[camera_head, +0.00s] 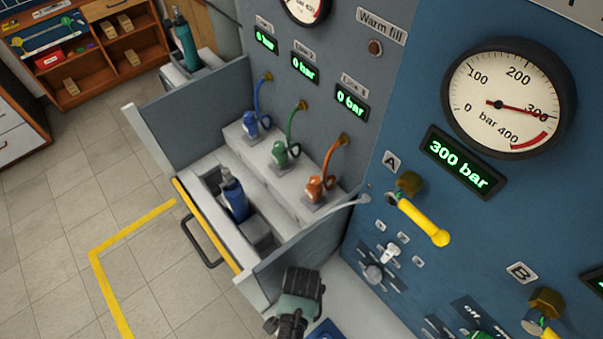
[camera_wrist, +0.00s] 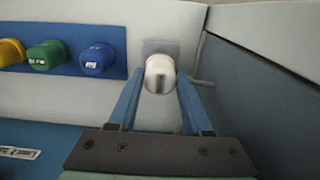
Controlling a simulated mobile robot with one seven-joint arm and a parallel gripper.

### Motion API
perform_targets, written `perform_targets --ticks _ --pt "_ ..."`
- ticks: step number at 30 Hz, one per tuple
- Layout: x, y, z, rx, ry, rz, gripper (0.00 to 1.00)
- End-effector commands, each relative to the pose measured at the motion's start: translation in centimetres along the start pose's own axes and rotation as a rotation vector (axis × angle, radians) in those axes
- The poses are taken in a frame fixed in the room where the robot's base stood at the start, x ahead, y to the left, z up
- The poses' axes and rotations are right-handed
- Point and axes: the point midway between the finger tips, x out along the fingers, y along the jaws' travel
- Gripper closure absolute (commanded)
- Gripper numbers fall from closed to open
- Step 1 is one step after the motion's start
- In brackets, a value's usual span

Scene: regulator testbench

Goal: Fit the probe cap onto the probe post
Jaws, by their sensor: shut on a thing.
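My gripper (camera_wrist: 160,88) has its two blue fingers closed on the sides of a white rounded piece with a dark slot in its face, which looks like the probe cap (camera_wrist: 160,70). A grey square patch lies behind the piece in the wrist view; I cannot tell whether they touch. In the head view my gripper (camera_head: 292,308) is at the bottom centre, beside the near end of the open drawer; its fingertips and the held piece are hidden there. I cannot make out the probe post for certain.
Yellow (camera_wrist: 11,52), green (camera_wrist: 48,56) and blue (camera_wrist: 97,59) caps sit on a blue strip left of my fingers. A pale wall (camera_wrist: 265,45) stands close on the right. The open drawer (camera_head: 217,239) holds a blue bottle (camera_head: 234,197). The gauge panel (camera_head: 400,110) rises at right.

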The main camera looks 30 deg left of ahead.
Motion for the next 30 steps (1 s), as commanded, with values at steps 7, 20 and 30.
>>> perform_targets --ticks 7,20,30 --pt "0.5 0.0 0.0 0.000 0.000 0.000 1.00" --pt "1.1 0.0 0.0 0.000 0.000 0.000 1.00" --pt "1.4 0.0 0.0 0.000 0.000 0.000 0.27"
